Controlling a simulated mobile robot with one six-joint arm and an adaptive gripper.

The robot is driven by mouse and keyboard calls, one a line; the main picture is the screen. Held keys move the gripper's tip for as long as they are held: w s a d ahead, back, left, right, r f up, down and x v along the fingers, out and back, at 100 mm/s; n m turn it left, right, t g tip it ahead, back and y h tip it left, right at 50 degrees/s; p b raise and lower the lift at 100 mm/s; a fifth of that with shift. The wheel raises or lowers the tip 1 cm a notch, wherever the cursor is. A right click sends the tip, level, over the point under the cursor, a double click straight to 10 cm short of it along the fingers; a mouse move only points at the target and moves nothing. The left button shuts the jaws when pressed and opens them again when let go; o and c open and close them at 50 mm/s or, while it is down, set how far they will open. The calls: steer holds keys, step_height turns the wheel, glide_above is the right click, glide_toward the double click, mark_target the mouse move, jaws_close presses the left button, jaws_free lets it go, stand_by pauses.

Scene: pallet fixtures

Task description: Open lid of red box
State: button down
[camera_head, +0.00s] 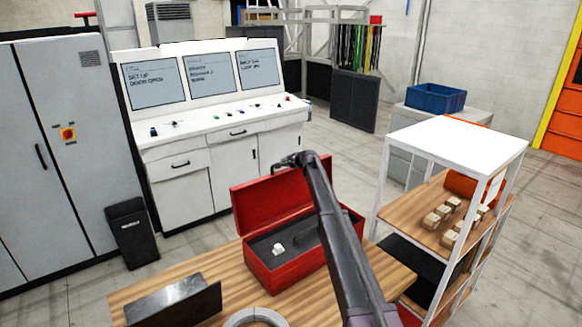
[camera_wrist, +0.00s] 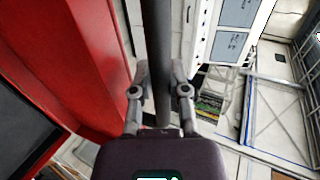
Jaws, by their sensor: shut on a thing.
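The red box (camera_head: 287,271) stands on a wooden table. Its red lid (camera_head: 262,207) is raised and leans back, leaving the dark inside open to view. A small white piece (camera_head: 278,249) lies inside. My gripper (camera_head: 288,163) is at the lid's upper edge, partly hidden by my own arm. In the wrist view my gripper (camera_wrist: 162,92) has its fingers on both sides of a dark bar (camera_wrist: 161,45), shut on it. The bar runs beside the red lid (camera_wrist: 85,55); where it joins the lid is hidden.
A dark angled plate (camera_head: 175,302) and a grey ring (camera_head: 255,318) are on the wooden table (camera_head: 215,268). A white shelf (camera_head: 460,143) with several small blocks stands to the right.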

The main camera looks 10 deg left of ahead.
steer(key=shift+w+a, duration=0.25)
steer(key=c, duration=0.6)
jaws_free()
